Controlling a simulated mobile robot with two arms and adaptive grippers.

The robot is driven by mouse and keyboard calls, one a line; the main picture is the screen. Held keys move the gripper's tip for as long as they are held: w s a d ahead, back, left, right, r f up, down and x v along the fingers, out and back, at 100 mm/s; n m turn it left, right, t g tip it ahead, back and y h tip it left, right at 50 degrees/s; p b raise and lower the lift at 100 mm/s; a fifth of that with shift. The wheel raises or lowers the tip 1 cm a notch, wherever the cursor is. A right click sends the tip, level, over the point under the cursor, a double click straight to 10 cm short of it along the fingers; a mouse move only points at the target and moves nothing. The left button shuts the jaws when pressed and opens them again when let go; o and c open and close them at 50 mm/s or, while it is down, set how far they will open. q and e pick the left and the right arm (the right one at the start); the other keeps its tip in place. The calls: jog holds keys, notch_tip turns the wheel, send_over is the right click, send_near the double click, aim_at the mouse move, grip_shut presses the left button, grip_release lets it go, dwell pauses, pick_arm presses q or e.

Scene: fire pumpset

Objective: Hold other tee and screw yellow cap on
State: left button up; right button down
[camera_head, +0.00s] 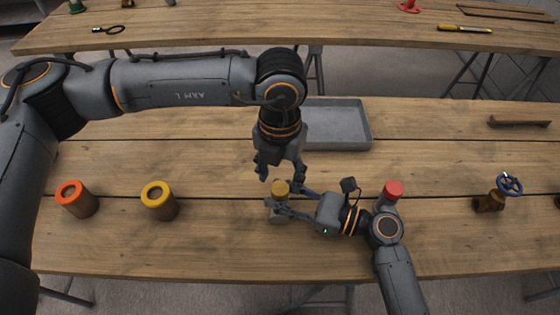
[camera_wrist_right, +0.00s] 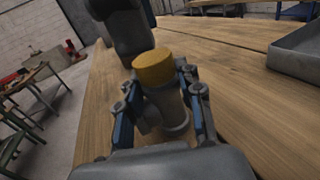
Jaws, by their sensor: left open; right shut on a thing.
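A grey metal tee (camera_head: 277,214) stands on the table in front of me with a yellow cap (camera_head: 281,187) on its top end. In the right wrist view the yellow cap (camera_wrist_right: 153,68) sits on the tee (camera_wrist_right: 172,112), between the blue-padded fingers. My right gripper (camera_head: 287,202) is shut on the tee from the right, below the cap. My left gripper (camera_head: 278,172) points down just above the cap, open and apart from it as far as I can see. Another grey tee (camera_head: 383,203) with a red cap (camera_head: 393,190) stands to the right, partly hidden by my right arm.
A yellow-rimmed cylinder (camera_head: 159,201) and an orange-rimmed cylinder (camera_head: 77,199) stand at the left. A grey tray (camera_head: 336,126) lies behind my grippers. A brass valve with a blue wheel (camera_head: 497,192) is at the right. The front middle-left is clear.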

aim_at(280, 188)
pick_arm(q)
jog(key=shift+f, duration=1.8)
jog(key=c, duration=0.9)
jog(key=o, duration=1)
jog(key=shift+r, duration=0.1)
jog(key=shift+r, duration=2.2)
jog(key=shift+c, duration=0.5)
jog(key=shift+r, duration=1.75)
